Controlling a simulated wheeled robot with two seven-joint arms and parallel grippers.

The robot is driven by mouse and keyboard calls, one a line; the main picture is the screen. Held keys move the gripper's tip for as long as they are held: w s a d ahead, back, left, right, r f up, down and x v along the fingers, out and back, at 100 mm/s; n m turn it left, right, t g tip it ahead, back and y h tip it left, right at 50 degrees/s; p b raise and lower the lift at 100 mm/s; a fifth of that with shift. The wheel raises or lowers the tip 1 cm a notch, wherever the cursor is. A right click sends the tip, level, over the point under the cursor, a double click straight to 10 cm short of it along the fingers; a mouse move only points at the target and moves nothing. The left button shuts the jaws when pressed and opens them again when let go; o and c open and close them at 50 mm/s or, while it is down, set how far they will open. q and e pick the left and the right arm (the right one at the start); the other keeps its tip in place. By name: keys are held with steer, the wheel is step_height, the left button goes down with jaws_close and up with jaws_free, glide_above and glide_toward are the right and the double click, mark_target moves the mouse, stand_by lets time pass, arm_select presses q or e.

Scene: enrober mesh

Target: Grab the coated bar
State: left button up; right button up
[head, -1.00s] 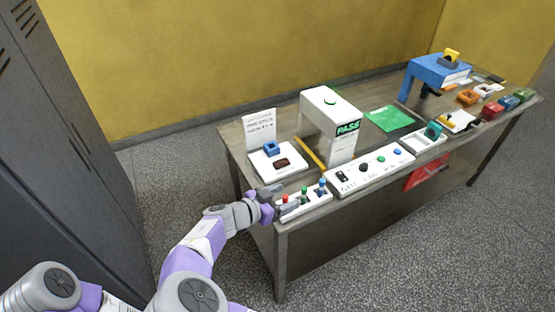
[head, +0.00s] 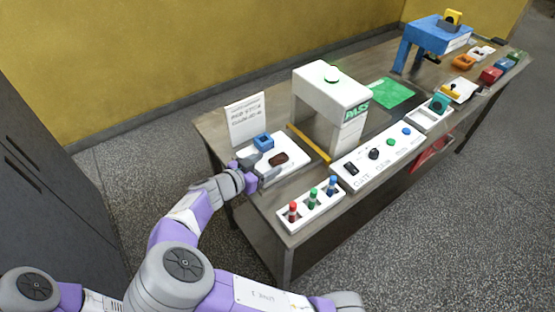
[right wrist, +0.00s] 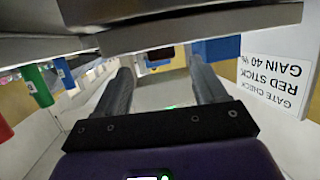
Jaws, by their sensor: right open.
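The coated bar (head: 278,159), a small dark brown piece, lies on a white plate (head: 296,166) at the near left end of the table in the head view. My right gripper (head: 262,168) is open at the plate's left edge, fingers pointing toward the bar, with nothing between them. In the right wrist view the open fingers (right wrist: 162,88) point at a small dark shape (right wrist: 159,56), probably the bar, beyond the tips. A blue block (head: 263,141) sits on the plate behind the bar. My left gripper is not in view.
A white sign (head: 246,119) stands behind the plate. A rack (head: 311,210) with red, green and blue sticks is in front. A yellow strip (head: 308,142) and the white PASS gate (head: 330,98) stand to the right, with a control panel (head: 378,156) beyond the rack.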

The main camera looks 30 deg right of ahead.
mark_target(277, 158)
steer(key=x, duration=0.4)
steer(key=shift+r+b, duration=0.1)
steer(key=shift+b, duration=0.2)
steer(key=shift+a, duration=0.1)
steer(key=c, duration=0.9)
